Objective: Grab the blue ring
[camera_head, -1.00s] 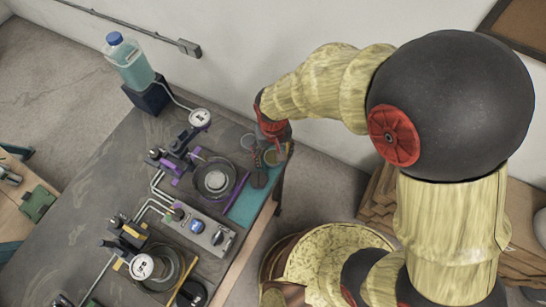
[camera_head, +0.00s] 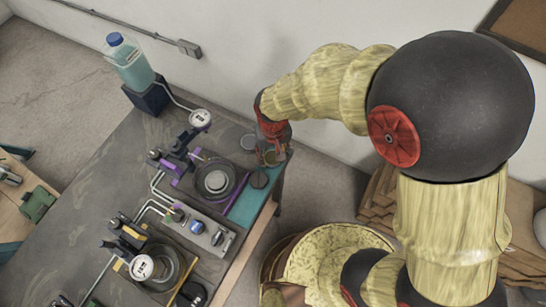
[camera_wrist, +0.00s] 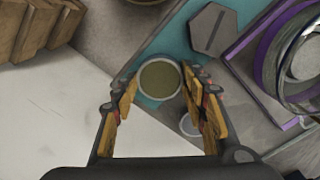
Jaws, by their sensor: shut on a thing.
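A round piece (camera_wrist: 160,79) with a pale blue-grey rim and an olive middle sits between the fingers of my gripper (camera_wrist: 161,90) in the wrist view. It stands at the teal strip near the table's corner. My gripper is shut on this piece, one finger on each side. In the head view my gripper (camera_head: 273,146) is over the table's right corner, and the olive middle shows just below it. The rim is the only bluish ring I make out; I cannot tell its exact colour.
A smaller pale round piece (camera_wrist: 189,125) lies close beside the right finger. A dark grey hexagonal piece (camera_wrist: 213,29) lies on the teal strip (camera_head: 246,207). The wall is close behind.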

